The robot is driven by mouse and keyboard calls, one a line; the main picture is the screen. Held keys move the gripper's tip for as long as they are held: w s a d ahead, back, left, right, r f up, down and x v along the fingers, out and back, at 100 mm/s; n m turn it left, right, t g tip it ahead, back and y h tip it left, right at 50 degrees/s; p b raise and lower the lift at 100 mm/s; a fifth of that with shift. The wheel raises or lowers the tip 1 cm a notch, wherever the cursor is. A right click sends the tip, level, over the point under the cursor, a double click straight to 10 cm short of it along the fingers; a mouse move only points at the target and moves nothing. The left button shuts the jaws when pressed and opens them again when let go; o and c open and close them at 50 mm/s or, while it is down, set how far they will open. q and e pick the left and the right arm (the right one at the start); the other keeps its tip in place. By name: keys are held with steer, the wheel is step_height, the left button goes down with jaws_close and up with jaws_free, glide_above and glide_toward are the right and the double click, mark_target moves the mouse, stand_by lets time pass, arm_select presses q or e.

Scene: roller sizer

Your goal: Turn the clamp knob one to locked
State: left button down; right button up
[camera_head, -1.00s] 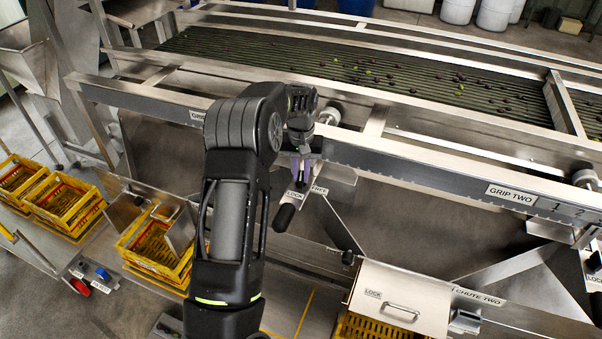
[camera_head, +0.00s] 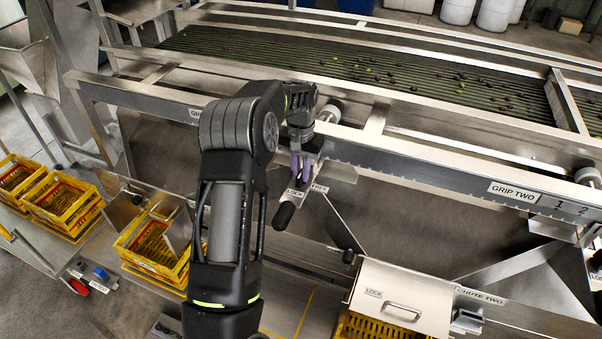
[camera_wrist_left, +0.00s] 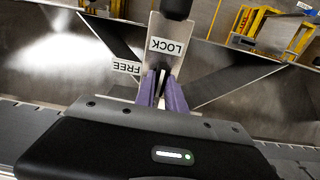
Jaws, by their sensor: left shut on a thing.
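Clamp knob one (camera_wrist_left: 161,84) is a small dark piece between my left fingers in the left wrist view; most of it is hidden by them. It sits by a metal plate with a LOCK label (camera_wrist_left: 166,46) and a FREE label (camera_wrist_left: 126,66) beside it. In the head view these are the LOCK label (camera_head: 294,194) and FREE label (camera_head: 320,188). My left gripper (camera_head: 300,168), with purple fingers, points down below the frame rail and is shut on the knob. The fingers also show in the left wrist view (camera_wrist_left: 162,93), nearer the LOCK label. My right gripper is not in view.
A black handle (camera_head: 284,215) sticks out at the plate's lower end. A lidded chute (camera_head: 402,300) is at lower right; yellow crates (camera_head: 62,207) stand at left.

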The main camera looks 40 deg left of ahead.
mark_target(301, 173)
arm_select(q)
steer(key=c, duration=1.4)
jaws_free()
steer(key=shift+r, duration=0.15)
step_height(301, 173, up, 8)
steer(key=shift+f+b, duration=0.2)
steer(key=shift+b, duration=0.5)
steer(key=shift+f, duration=0.1)
